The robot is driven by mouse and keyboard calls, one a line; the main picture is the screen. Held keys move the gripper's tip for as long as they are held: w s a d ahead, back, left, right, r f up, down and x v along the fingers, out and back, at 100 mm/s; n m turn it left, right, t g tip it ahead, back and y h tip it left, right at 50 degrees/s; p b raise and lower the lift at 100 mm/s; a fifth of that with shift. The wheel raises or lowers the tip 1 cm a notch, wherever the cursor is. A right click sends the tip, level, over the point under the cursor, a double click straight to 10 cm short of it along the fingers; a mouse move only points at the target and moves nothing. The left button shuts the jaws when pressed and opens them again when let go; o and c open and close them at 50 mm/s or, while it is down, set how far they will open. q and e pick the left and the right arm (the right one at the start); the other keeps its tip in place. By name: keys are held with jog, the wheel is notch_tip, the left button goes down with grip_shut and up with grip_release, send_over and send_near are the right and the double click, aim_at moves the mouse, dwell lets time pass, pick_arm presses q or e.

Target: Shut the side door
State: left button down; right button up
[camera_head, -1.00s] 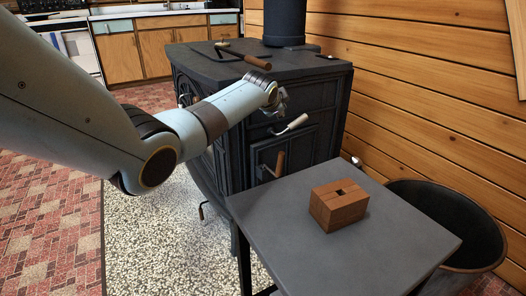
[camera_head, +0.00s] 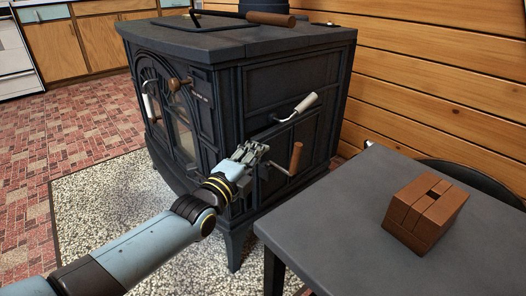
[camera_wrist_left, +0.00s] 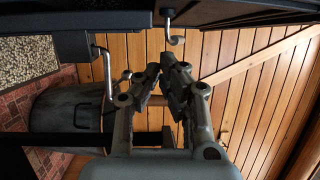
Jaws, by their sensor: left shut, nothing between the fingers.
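The black stove's side door (camera_head: 267,178) is the dark panel on the stove's right-hand face. It looks about in line with that face; I cannot tell whether a small gap remains. A wooden-grip handle (camera_head: 295,158) sticks out from it. My left gripper (camera_head: 257,150) is shut and empty in front of the door, just left of the wooden grip and below the pale-grip handle (camera_head: 305,103). I cannot tell whether it touches the door. In the left wrist view its fingertips (camera_wrist_left: 167,66) are close together below a metal hook-shaped handle (camera_wrist_left: 173,28). My right gripper is not in view.
The stove (camera_head: 180,45) stands before a plank wall (camera_head: 430,70). A grey side table (camera_head: 340,205) with a wooden block (camera_head: 425,213) is close on the right. A dark bucket (camera_head: 470,175) is partly hidden behind it.

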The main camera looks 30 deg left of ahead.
aim_at(270, 163)
pick_arm(q)
jog(key=shift+g, duration=0.3)
jog(key=w+f+b, duration=0.1)
jog(key=w, duration=0.1)
jog(key=w+f+b, duration=0.1)
jog(key=w+b, duration=0.1)
jog(key=w+f+b, duration=0.1)
jog(key=w+b, duration=0.1)
jog(key=shift+w+d+f, duration=0.1)
jog(key=shift+d+f, duration=0.1)
jog(key=shift+f, duration=0.2)
jog(key=shift+w+r, duration=0.15)
jog(key=shift+w, duration=0.45)
jog(key=shift+w+r, duration=0.1)
jog(key=shift+r, duration=0.05)
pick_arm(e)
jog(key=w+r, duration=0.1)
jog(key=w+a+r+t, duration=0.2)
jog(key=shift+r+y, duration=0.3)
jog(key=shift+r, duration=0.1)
pick_arm(q)
jog(key=a, duration=0.3)
jog(key=shift+w+a, duration=0.25)
jog(key=shift+w, duration=0.15)
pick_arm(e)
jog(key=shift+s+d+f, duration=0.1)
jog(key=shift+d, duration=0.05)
